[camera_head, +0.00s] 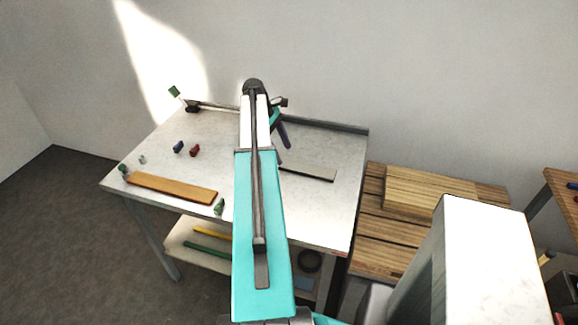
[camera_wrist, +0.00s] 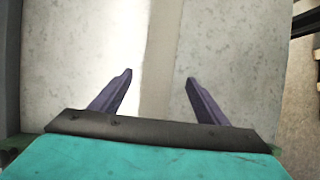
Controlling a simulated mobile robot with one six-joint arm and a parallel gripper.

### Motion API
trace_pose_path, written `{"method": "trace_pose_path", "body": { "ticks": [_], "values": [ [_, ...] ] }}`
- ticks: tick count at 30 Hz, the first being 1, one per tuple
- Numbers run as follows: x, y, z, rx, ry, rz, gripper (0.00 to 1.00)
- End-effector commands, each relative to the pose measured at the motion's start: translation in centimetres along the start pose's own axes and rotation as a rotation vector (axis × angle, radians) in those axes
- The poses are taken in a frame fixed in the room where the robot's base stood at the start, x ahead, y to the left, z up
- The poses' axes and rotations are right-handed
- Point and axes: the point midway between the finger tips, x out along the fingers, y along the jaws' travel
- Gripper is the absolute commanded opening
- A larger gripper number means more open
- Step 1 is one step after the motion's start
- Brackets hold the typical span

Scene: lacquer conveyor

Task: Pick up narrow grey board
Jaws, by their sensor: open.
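The narrow grey board (camera_head: 310,172) lies flat on the pale worktable (camera_head: 325,215), right of my arm in the head view. Its left end is hidden behind my arm. My gripper (camera_head: 284,148) is partly hidden by the arm, with a purple finger showing near the board's left end. In the wrist view my gripper (camera_wrist: 160,76) is open, its two purple fingers apart with nothing gripped. A smooth pale strip, grey-beige along its right side, runs between the fingers there and looks like the board (camera_wrist: 157,45). I cannot tell how high the fingers are above it.
An orange-brown board (camera_head: 172,188) lies at the table's front left. A blue block (camera_head: 178,147), a red block (camera_head: 195,150) and a green piece (camera_head: 219,206) lie near it. Wooden pallets (camera_head: 430,190) stand right of the table. The tabletop right of the grey board is clear.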

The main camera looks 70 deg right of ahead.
Motion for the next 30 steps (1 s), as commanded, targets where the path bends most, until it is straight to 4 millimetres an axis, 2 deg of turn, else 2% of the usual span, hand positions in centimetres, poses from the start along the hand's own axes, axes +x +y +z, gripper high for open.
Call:
{"method": "trace_pose_path", "body": {
  "ticks": [16, 30],
  "values": [
    [4.4, 0.2, 0.1, -0.001, 0.0, 0.0, 0.69],
    [4.8, 0.1, 0.0, -0.002, 0.0, 0.001, 0.69]
  ]
}}
